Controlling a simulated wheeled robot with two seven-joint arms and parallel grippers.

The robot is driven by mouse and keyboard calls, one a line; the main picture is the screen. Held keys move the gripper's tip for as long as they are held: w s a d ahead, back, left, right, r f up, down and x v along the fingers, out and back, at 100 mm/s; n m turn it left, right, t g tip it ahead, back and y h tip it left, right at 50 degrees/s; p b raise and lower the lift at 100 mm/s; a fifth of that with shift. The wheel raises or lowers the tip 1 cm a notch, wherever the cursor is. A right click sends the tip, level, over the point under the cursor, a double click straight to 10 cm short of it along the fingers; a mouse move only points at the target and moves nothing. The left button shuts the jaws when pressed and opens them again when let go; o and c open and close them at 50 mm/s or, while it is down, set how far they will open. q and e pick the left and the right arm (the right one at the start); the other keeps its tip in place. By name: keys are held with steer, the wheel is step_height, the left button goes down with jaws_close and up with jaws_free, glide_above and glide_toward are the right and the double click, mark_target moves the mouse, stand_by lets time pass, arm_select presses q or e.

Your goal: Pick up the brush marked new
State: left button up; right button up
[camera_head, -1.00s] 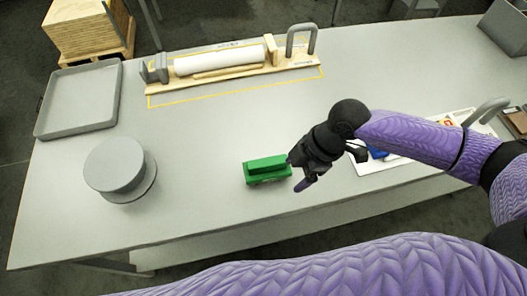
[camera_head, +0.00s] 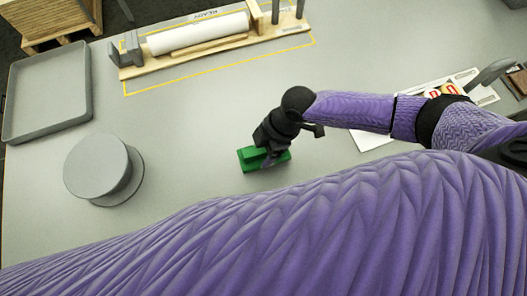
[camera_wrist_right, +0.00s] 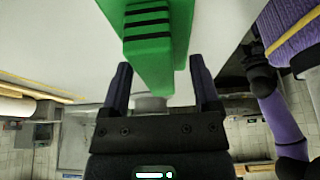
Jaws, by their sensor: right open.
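A green block-like brush (camera_head: 250,158) with a raised handle lies on the grey table. I cannot read a "new" mark on it. In the wrist view its green body (camera_wrist_right: 152,45) shows black stripes on the handle. My right gripper (camera_head: 271,160) is over the brush's right part in the head view and hides some of it. In the wrist view the right gripper's fingers (camera_wrist_right: 161,85) are apart, one on each side of the handle's near end. I cannot tell whether they touch it. My left gripper does not show.
A round grey spool-like stand (camera_head: 98,167) is to the left of the brush. A grey tray (camera_head: 48,92) lies at the far left. A wooden rack (camera_head: 205,55) with a white roll is at the back. A white sheet (camera_head: 370,139) lies right, partly behind my arm.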

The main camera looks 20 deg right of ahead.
steer(key=shift+f, duration=0.25)
stand_by(0.4)
jaws_close()
stand_by(0.4)
